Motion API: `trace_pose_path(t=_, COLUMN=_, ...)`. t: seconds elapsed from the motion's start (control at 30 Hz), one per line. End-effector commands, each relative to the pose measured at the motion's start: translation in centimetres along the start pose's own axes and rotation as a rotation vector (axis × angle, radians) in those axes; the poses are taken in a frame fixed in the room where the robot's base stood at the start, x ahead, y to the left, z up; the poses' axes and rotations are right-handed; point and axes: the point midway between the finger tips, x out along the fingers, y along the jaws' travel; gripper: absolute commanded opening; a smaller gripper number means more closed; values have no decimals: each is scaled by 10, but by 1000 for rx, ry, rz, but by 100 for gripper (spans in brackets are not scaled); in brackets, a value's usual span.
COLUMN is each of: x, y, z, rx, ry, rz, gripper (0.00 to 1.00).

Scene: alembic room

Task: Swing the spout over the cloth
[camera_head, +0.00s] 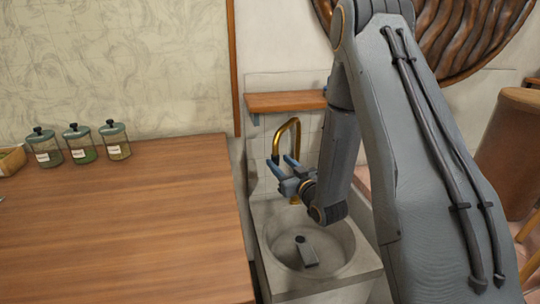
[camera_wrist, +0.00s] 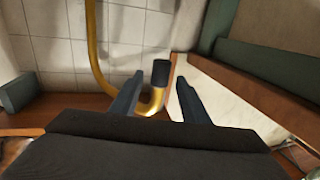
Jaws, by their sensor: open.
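The brass spout (camera_head: 292,123) rises behind the stone basin and arches over at its top. In the wrist view the spout (camera_wrist: 97,52) curves round to a dark tip (camera_wrist: 161,72). My gripper (camera_head: 280,163) is open beside the spout, above the back of the basin. In the wrist view the fingers of my gripper (camera_wrist: 160,80) appear on either side of the dark tip, with gaps showing; I cannot tell the depth between them. A small grey item (camera_head: 307,254) lies in the basin; I cannot tell whether it is the cloth.
The stone basin (camera_head: 359,266) stands right of a wooden counter (camera_head: 120,225). Three lidded jars (camera_head: 82,152) stand at the counter's back left. A small wooden shelf (camera_head: 285,101) is on the wall behind the spout. Much of the counter is clear.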

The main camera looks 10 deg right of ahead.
Motion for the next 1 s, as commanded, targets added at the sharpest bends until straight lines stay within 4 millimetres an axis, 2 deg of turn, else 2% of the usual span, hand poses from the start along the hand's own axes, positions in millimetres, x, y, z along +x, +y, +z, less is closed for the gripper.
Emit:
trace_pose_path(t=0.17, x=17, y=-1, z=-2, rx=0, ry=12, rz=-4, gripper=42)
trace_pose_path(t=0.4, x=54, y=-1, z=-3, rx=0, ry=12, rz=-3, gripper=42)
trace_pose_path(t=0.53, x=68, y=0, z=-2, rx=0, ry=10, rz=-3, gripper=42)
trace_pose_path(t=0.7, x=77, y=-1, z=-2, rx=0, ry=9, rz=-2, gripper=42)
trace_pose_path(t=0.93, x=77, y=0, z=-2, rx=0, ry=9, rz=-2, gripper=42)
trace_pose_path(t=1.0, x=77, y=0, z=-2, rx=0, ry=9, rz=-2, gripper=32)
